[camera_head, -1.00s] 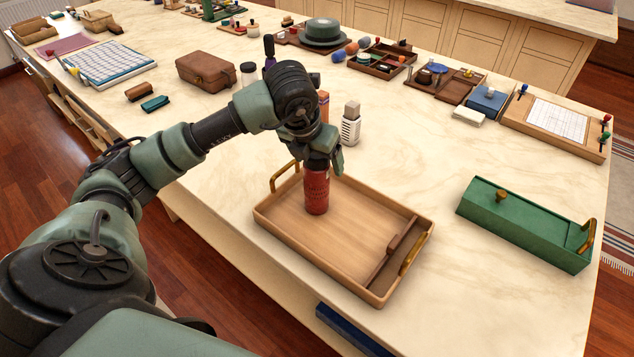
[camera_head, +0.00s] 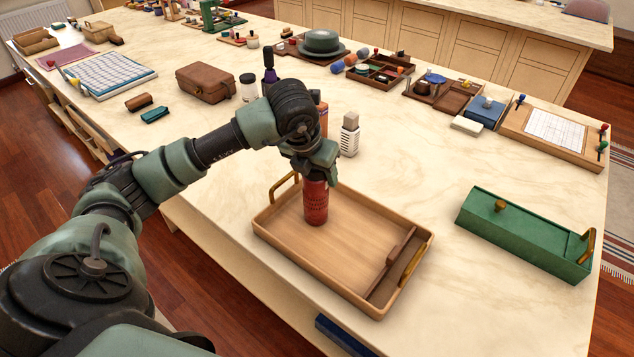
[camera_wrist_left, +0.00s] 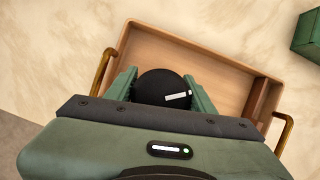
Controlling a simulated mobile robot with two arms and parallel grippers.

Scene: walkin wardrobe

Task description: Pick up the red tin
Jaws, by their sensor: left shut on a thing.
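The red tin (camera_head: 316,203) is upright in the left part of the wooden tray (camera_head: 345,283). My left gripper (camera_head: 314,176) comes down from above and is shut on the tin's upper part, which its fingers partly hide. In the left wrist view, the tin's round black top (camera_wrist_left: 163,86) sits between the two green fingers. I cannot tell whether the tin's base touches the tray floor. My right gripper is not in view.
The tray has brass handles and a brown divider (camera_head: 391,263) at its right. A white bottle (camera_head: 349,136) and an orange item (camera_head: 323,120) stand close behind my gripper. A green box (camera_head: 523,236) lies to the right, with clear marble between.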

